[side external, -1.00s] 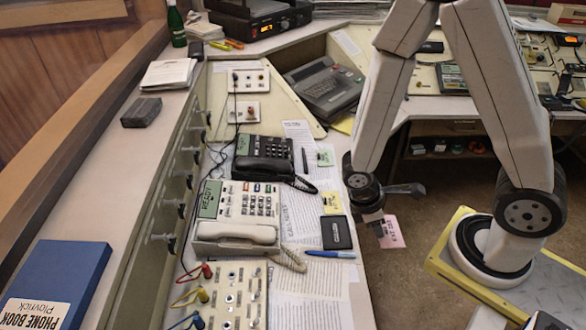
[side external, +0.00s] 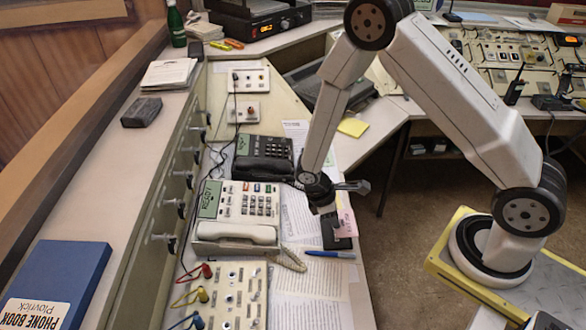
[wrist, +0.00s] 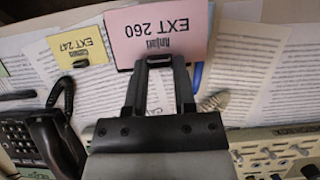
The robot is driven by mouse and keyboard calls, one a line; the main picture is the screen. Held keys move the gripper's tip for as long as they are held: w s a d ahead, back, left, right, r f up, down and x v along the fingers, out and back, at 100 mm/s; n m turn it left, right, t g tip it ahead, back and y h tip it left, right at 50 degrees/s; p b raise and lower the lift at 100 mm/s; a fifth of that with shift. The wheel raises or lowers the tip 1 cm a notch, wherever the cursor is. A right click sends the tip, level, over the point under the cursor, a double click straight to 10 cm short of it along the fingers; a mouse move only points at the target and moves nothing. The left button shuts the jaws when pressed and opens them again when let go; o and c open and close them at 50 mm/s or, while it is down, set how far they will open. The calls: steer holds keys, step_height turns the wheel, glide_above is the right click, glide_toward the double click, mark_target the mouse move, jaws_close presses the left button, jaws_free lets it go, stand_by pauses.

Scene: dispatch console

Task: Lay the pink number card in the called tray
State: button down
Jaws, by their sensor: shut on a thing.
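The pink number card (side external: 347,222) is in my gripper (side external: 328,211), over the right part of the desk. In the wrist view the pink card (wrist: 185,28) reads EXT 260 upside down, and the fingertips of my gripper (wrist: 160,60) are shut on its near edge. I cannot make out a called tray in either view.
A black phone (side external: 262,155) and a white phone (side external: 238,225) with READY labels stand left of my gripper. A blue pen (side external: 330,254) lies on papers (side external: 310,285). A switch panel (side external: 240,300) is at the front. The desk's right edge is close by.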

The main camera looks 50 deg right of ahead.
mark_target(329, 232)
steer(key=shift+w+f, duration=0.9)
steer(key=shift+f, duration=0.2)
steer(key=shift+w+f, duration=0.1)
steer(key=shift+w+f, duration=0.1)
steer(key=shift+f, duration=1.65)
steer(key=shift+f, duration=0.1)
steer(key=shift+c, duration=2.2)
jaws_free()
steer(key=v, duration=1.2)
